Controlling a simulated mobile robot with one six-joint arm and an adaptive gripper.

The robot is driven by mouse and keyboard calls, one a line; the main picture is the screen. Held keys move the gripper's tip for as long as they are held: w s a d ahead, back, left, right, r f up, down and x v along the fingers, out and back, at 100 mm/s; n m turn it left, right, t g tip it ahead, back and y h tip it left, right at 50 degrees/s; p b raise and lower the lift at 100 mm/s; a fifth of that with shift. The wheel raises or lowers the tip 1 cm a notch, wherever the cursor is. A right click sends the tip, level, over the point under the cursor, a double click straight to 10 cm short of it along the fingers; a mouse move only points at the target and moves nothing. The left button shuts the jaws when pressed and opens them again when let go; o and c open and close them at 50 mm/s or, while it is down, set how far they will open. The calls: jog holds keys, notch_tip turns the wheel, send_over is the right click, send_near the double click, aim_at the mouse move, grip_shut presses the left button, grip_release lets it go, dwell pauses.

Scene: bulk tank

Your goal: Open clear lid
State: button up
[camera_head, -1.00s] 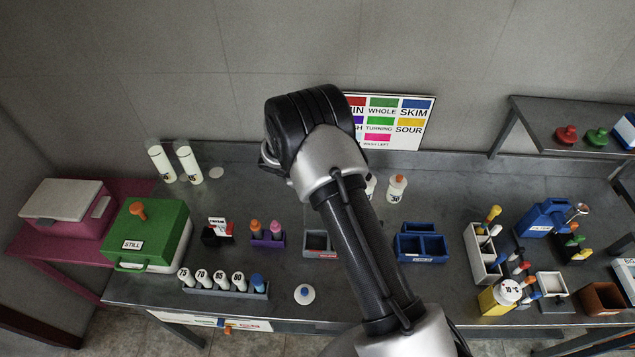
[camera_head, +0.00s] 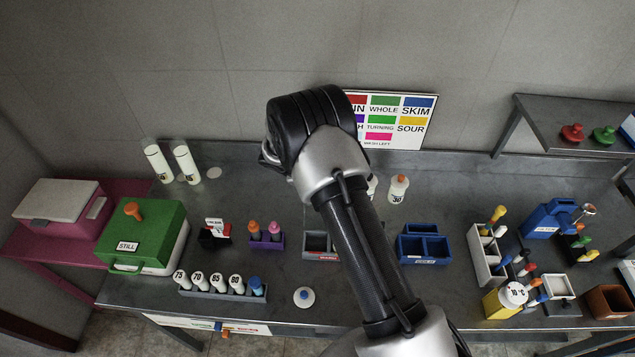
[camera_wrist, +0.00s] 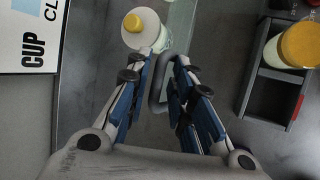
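In the wrist view my gripper (camera_wrist: 168,62) has its two blue-padded fingers apart, one on each side of a bent grey handle (camera_wrist: 157,88). I cannot tell whether the pads touch the handle. A pale see-through strip (camera_wrist: 180,22) shows just beyond the fingertips and may be part of the clear lid; its outline is hard to make out. A white bottle with a yellow cap (camera_wrist: 134,24) stands just past the left fingertip. In the head view my gripper and the handle are hidden behind my arm.
In the wrist view a sign reading CUP (camera_wrist: 30,45) lies at left, and a grey tray (camera_wrist: 262,95) with a yellow-capped jar (camera_wrist: 300,45) at right. In the head view a green box (camera_head: 150,225), a vial rack (camera_head: 222,292) and blue bins (camera_head: 422,246) stand on the bench.

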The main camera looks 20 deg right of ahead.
jog(key=shift+o, duration=0.7)
jog(key=shift+d+f, duration=0.1)
jog(key=shift+d, duration=0.05)
jog(key=v, duration=1.2)
